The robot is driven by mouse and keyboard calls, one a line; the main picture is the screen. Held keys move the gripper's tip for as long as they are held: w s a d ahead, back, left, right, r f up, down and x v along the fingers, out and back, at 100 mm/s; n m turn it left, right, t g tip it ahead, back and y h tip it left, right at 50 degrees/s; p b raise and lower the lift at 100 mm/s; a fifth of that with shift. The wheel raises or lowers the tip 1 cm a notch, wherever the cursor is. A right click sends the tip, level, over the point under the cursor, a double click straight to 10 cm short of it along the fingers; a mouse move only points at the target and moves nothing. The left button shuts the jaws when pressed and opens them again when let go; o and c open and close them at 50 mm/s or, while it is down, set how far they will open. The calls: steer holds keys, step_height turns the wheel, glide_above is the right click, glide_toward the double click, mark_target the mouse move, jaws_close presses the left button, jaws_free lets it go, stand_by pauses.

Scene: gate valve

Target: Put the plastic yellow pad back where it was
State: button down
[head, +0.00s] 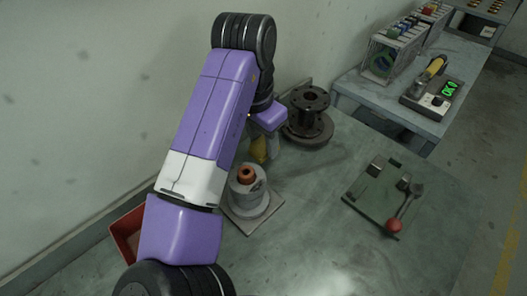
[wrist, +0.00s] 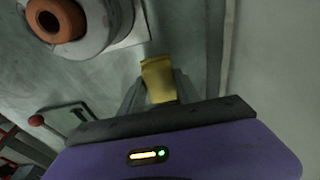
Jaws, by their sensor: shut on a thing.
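The yellow pad (wrist: 158,80) is held between the two fingers of my gripper (wrist: 160,92) in the wrist view. My gripper is shut on it. In the head view the yellow pad (head: 259,150) shows partly, below the purple gripper body, with my arm covering part of the area. It is behind the grey cylinder with the orange ring (head: 246,176) and beside the dark flanged spool. I cannot tell whether the pad touches the table. The grey cylinder with its orange top (wrist: 62,20) also shows at the upper left of the wrist view.
The dark flanged spool (head: 308,118) stands close right of my gripper. A green plate with a red-knobbed lever (head: 384,196) lies at the right of the table. A red bin (head: 126,232) sits at the left by the wall. The front table surface (head: 320,235) is clear.

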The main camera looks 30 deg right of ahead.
mark_target(263, 153)
steer(key=shift+f, duration=1.85)
steer(key=shift+f, duration=0.1)
steer(key=c, duration=0.9)
jaws_free()
steer(key=shift+o, duration=0.2)
steer(key=r, duration=0.4)
steer(key=a+r, duration=0.1)
steer(key=r, duration=0.7)
steer(key=shift+s+a, duration=0.3)
steer(key=shift+a, duration=0.05)
